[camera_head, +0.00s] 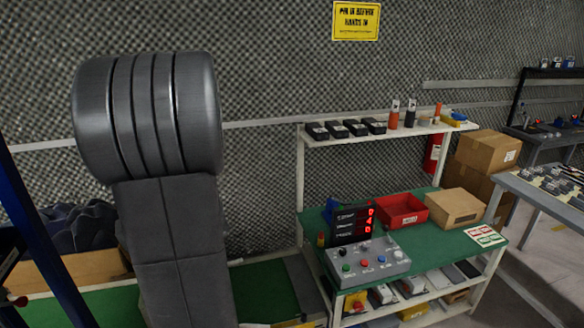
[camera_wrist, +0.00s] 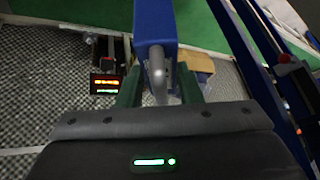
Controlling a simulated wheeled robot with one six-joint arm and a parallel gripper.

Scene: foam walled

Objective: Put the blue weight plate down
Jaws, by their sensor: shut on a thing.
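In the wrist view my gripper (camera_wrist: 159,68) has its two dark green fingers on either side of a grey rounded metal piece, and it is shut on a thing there. A solid blue block-like shape (camera_wrist: 156,24), which I take to be the blue weight plate seen edge-on, reaches from this grey piece to the top edge of the picture. Its full outline is hidden, and I cannot tell whether it touches anything beyond the fingers. In the head view neither the gripper nor the plate can be made out; my grey arm fills the left.
A blue frame post (camera_head: 45,225) stands at the far left. A green bench (camera_head: 440,255) holds a control box (camera_head: 366,262), a red bin (camera_head: 401,210) and a cardboard box (camera_head: 455,207). A blue frame (camera_wrist: 270,70) also runs along the wrist view's right.

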